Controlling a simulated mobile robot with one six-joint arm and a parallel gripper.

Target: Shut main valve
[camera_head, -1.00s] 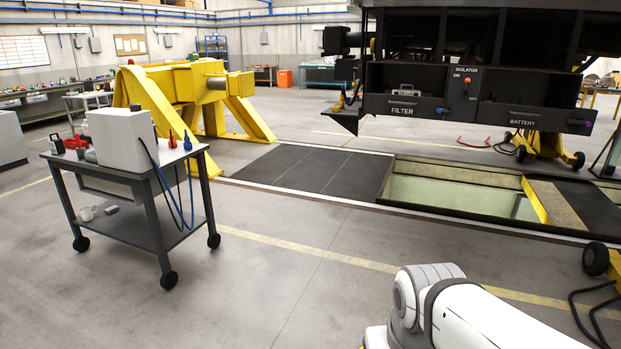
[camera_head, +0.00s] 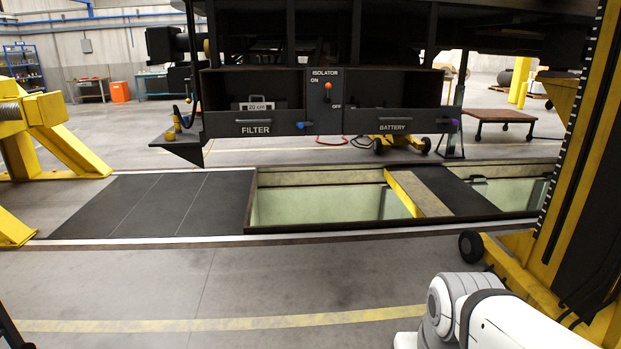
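I cannot tell for sure which part is the main valve. On the underside of the railcar (camera_head: 366,122), a small blue handle (camera_head: 304,125) sits at the right end of the FILTER drawer (camera_head: 240,122). A yellow fitting with a hose (camera_head: 180,120) hangs at the railcar's left end, above a dark angled plate. An orange isolator knob (camera_head: 327,86) sits between the ON and OFF labels, nearer ON. A purple part (camera_head: 454,122) is at the right end of the BATTERY drawer (camera_head: 392,122). My white arm shows at the lower right; my gripper is out of view.
An open pit (camera_head: 330,203) lies below the railcar, with dark cover plates (camera_head: 150,205) to its left. A yellow lifting column (camera_head: 585,150) with a wheeled base stands at right. A yellow buffer stop (camera_head: 50,130) is at left.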

